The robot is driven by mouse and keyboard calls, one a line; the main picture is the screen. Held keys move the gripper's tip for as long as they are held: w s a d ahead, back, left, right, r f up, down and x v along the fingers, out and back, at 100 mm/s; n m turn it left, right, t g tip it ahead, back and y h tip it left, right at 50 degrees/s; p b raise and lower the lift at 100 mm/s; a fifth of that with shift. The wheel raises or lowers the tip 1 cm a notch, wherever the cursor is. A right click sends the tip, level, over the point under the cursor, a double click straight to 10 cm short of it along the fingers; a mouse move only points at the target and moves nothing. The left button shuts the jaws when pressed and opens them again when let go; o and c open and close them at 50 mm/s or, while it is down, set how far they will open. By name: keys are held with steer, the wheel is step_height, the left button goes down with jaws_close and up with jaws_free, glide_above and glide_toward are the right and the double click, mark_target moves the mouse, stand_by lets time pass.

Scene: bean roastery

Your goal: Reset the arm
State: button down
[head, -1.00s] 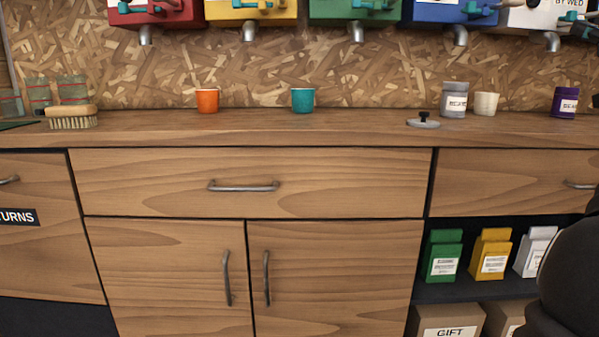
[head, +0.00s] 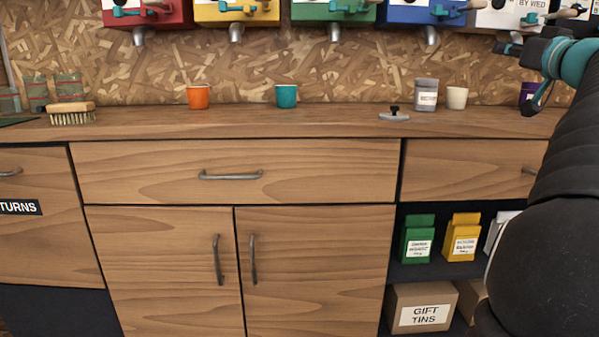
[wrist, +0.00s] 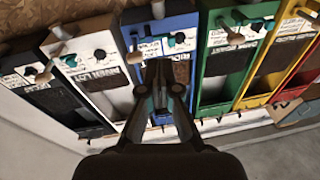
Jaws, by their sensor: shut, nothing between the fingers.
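My gripper (wrist: 164,78) shows in the wrist view with its two dark fingers together at the tips and nothing between them. It is raised in front of the row of coloured dispensers, with the blue dispenser (wrist: 174,28) straight beyond the fingertips. How far apart they are is hard to tell. In the head view my black and teal arm reaches up along the right side, above the counter's height, and hides part of the right end.
On the wooden counter (head: 330,122) stand an orange cup (head: 198,97), a teal cup (head: 286,96), a brush (head: 71,113), a knobbed lid (head: 394,114), a grey jar (head: 426,95), a cream cup (head: 457,97) and a partly hidden purple jar (head: 528,92). Bags and boxes fill the shelf below.

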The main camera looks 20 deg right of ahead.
steer(key=w+a+f+g+y+p, duration=0.15)
steer(key=a+f, duration=0.35)
steer(key=a, duration=0.5)
steer(key=w+a+f+n+g+y+p, duration=0.1)
steer(key=w+a+f+g+y, duration=0.3)
steer(key=a, duration=0.6)
steer(key=s+a+f+g+p, duration=0.1)
steer(key=a+f+g+p, duration=0.1)
steer(key=a+f, duration=0.65)
steer(key=s+a+f+n+g+p, duration=0.1)
steer(key=s+a+f+g, duration=0.1)
steer(key=s+a+f, duration=0.4)
steer(key=s+a+f+g+p, duration=0.2)
steer(key=s+a+f, duration=0.2)
steer(key=a, duration=0.4)
steer(key=s+a+f+n+g+h+p, duration=0.1)
steer(key=s+a+f+g, duration=0.1)
steer(key=s+f, duration=0.7)
steer(key=shift+s+a+f+h+p, duration=0.2)
steer(key=shift+s+f+h+p, duration=0.15)
steer(key=shift+s, duration=0.25)
